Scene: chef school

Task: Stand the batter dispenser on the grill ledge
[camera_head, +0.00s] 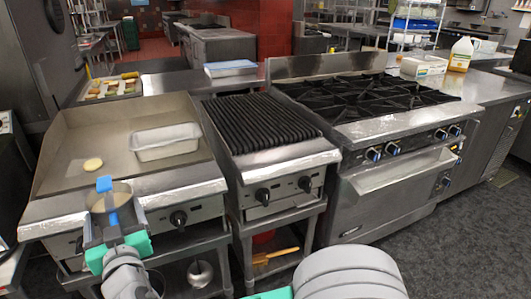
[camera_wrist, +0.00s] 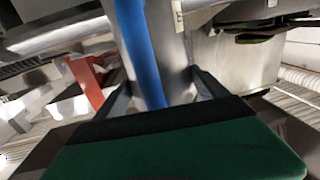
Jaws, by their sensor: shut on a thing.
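The batter dispenser (camera_head: 121,199) is a metal cup with a blue handle, at the lower left of the head view. My gripper (camera_head: 112,218) is shut on it, with a finger on each side. The dispenser looks roughly upright and overlaps the griddle's front ledge (camera_head: 180,184); I cannot tell whether it touches the ledge. In the wrist view, the dispenser's metal body (camera_wrist: 172,45) and blue strip stand between my gripper's fingers (camera_wrist: 165,88). Its lower end is hidden by my gripper in the head view.
A ridged grill (camera_head: 257,122) and a burner range (camera_head: 365,95) stand to the right. The ledge right of the dispenser is clear.

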